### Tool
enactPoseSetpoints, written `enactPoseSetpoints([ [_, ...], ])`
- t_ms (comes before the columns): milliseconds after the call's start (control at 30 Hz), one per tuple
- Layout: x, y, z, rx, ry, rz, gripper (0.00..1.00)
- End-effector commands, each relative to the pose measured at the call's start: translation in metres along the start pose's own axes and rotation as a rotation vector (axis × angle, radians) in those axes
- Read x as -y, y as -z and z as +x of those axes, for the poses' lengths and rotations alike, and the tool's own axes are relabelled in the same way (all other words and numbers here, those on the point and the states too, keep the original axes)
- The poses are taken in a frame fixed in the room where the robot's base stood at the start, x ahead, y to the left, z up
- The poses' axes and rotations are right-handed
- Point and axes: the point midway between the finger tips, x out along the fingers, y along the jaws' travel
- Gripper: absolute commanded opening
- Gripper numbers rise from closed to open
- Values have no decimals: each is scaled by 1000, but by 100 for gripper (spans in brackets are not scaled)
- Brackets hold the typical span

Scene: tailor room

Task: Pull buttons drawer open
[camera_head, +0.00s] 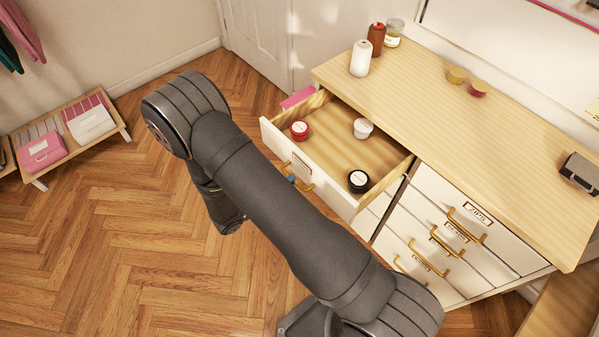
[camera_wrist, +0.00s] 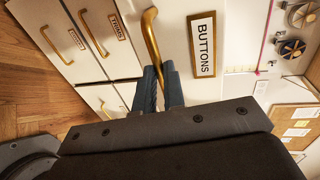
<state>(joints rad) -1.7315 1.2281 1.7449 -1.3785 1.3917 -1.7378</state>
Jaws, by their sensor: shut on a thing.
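The buttons drawer (camera_head: 338,199) is pulled out at the top left of the white dresser. Inside it are a red-lidded tin (camera_head: 299,130), a white tin (camera_head: 363,128) and a black tin (camera_head: 358,181). In the wrist view, its front carries a BUTTONS label (camera_wrist: 203,46) in a brass frame. Its curved brass handle (camera_wrist: 150,32) runs between my gripper's blue fingers (camera_wrist: 160,70), which are shut on it. In the head view my arm hides most of the gripper; a bit of blue finger (camera_head: 291,179) shows at the handle.
Closed drawers with brass handles, one labelled ZIPS (camera_head: 478,213), lie right of the open drawer. Thread spools (camera_head: 360,58) and jars stand on the wooden dresser top (camera_head: 450,110). A low rack (camera_head: 62,140) with boxes stands at far left. The floor between is clear.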

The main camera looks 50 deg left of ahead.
Motion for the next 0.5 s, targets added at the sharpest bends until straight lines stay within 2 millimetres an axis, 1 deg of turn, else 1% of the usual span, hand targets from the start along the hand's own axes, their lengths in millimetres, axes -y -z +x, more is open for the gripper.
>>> enactPoseSetpoints([
  [33,-1,0,-5,1,1,-1,0],
  [200,-3,0,-14,0,0,0,0],
  [500,-4,0,-17,-2,0,1,0],
])
